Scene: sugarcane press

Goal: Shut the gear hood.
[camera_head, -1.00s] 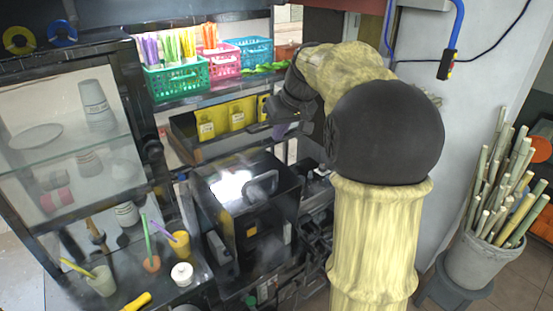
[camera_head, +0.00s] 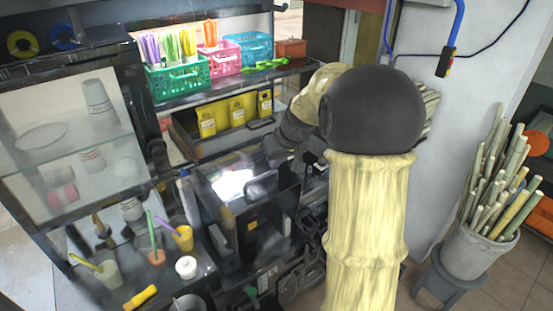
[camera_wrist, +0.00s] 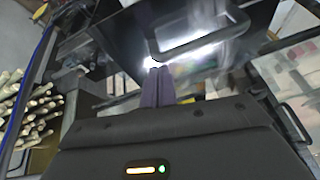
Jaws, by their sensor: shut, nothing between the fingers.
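The gear hood (camera_head: 213,183) is a glossy black cover with a bar handle (camera_head: 262,184) on the press in the middle of the head view. How far it stands open is hard to tell. In the wrist view the hood's dark, shiny panel (camera_wrist: 125,35) fills the top, with its handle (camera_wrist: 200,42) ahead of my fingers. My gripper (camera_wrist: 158,70) is shut and empty, its purple-grey fingertips close to the panel and just below the handle's left end. Whether they touch is unclear. In the head view my gripper is beside the handle, its fingertips mostly hidden.
A glass cabinet (camera_head: 70,140) stands left, with cups and straws below it. A bucket of cane (camera_head: 478,248) stands on a stool at the right, by the wall.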

